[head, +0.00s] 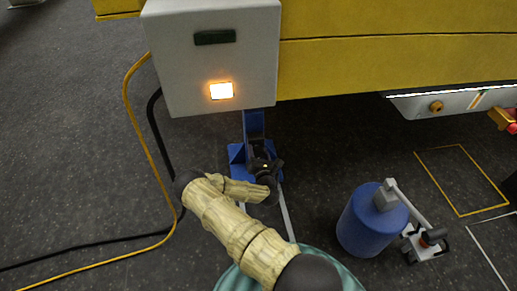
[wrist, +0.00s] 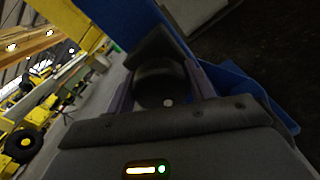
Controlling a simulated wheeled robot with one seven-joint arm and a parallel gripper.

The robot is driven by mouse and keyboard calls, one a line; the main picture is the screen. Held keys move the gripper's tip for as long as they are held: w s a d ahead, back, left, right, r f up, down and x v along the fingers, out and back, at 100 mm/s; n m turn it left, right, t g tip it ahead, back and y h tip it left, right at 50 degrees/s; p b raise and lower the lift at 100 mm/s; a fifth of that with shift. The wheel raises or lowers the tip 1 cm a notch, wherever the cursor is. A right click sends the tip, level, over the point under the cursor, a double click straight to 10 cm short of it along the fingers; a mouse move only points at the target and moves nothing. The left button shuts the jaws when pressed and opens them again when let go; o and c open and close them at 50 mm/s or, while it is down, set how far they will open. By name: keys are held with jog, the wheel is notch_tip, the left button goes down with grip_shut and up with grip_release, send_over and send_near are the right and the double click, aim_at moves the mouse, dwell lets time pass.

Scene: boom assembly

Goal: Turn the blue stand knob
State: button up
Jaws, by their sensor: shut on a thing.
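The blue stand (head: 253,124) stands on the dark floor under the white box. It also shows in the wrist view (wrist: 262,98), behind and to the right of my fingers. A dark, rounded knob (wrist: 160,84) with a block-like top sits between my two fingers in the wrist view. My gripper (head: 265,168) is at the stand's front, with my arm reaching in from below in the head view. It also shows in the wrist view (wrist: 162,92), where its fingers are shut on the knob from both sides. In the head view the knob is mostly hidden by my gripper.
The white box (head: 180,60) with a lit orange panel and the yellow boom (head: 390,60) hang over the stand. A blue cylinder (head: 366,222) with a grey lever device stands at right. Yellow and black cables (head: 138,125) run along the floor at left.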

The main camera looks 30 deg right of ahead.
jog(key=m+p, duration=0.2)
jog(key=m, duration=0.1)
jog(key=shift+d+r+m, duration=0.1)
jog(key=shift+r+m, duration=0.05)
jog(key=shift+m, duration=0.25)
jog(key=m+p, duration=0.3)
jog(key=shift+m, duration=0.3)
jog(key=m+p, duration=0.2)
jog(key=m, duration=0.1)
jog(key=shift+f+m+p, duration=0.25)
jog(key=shift+m+p, duration=0.4)
jog(key=shift+m, duration=0.85)
jog(key=o, duration=1)
jog(key=shift+s, duration=0.1)
